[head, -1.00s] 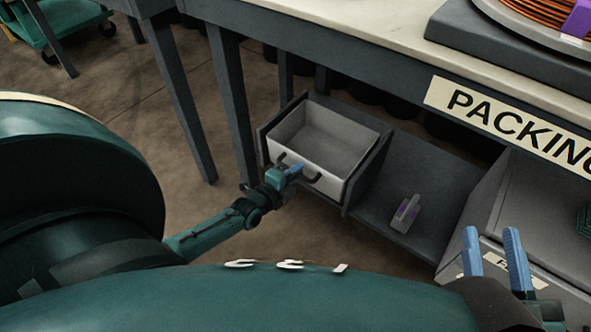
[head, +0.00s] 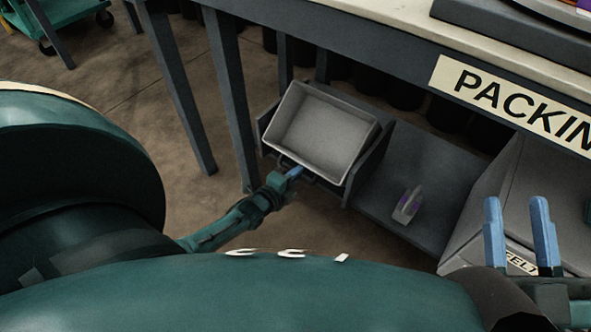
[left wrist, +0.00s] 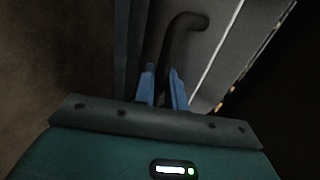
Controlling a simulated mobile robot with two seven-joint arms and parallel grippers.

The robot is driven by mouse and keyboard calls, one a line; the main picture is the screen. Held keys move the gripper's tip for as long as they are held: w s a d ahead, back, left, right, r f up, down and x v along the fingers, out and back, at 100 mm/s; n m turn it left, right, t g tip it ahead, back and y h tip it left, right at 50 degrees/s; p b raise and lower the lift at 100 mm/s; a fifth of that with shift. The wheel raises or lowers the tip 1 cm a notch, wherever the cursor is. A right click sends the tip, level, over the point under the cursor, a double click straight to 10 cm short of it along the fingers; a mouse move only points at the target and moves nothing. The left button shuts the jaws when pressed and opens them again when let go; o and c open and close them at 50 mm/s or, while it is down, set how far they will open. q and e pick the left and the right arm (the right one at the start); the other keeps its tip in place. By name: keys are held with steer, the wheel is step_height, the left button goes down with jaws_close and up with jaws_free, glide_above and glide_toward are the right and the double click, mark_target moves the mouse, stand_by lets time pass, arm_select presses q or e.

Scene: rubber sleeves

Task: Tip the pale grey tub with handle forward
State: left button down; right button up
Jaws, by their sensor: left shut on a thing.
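The pale grey tub (head: 318,133) sits in the left bay of the low shelf under the bench. It is tilted forward, its open top facing me, and it looks empty. My left gripper (head: 293,173) is at the tub's front lower edge, shut on the dark handle. In the left wrist view the blue fingers (left wrist: 163,88) close around the curved dark handle (left wrist: 181,28), beside the tub's grey wall (left wrist: 205,45). My right gripper (head: 519,235) is open and empty at the lower right, far from the tub.
The dark shelf (head: 395,215) has side walls close around the tub. A grey bin with a label (head: 521,262) stands further right. The bench (head: 375,40) overhangs the shelf, with its legs at left.

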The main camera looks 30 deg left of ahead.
arm_select(q)
steer(key=shift+f, duration=0.3)
arm_select(e)
steer(key=shift+w+r, duration=0.1)
steer(key=shift+r, duration=0.05)
arm_select(q)
steer(key=c, duration=1.8)
jaws_free()
steer(key=shift+r, duration=0.1)
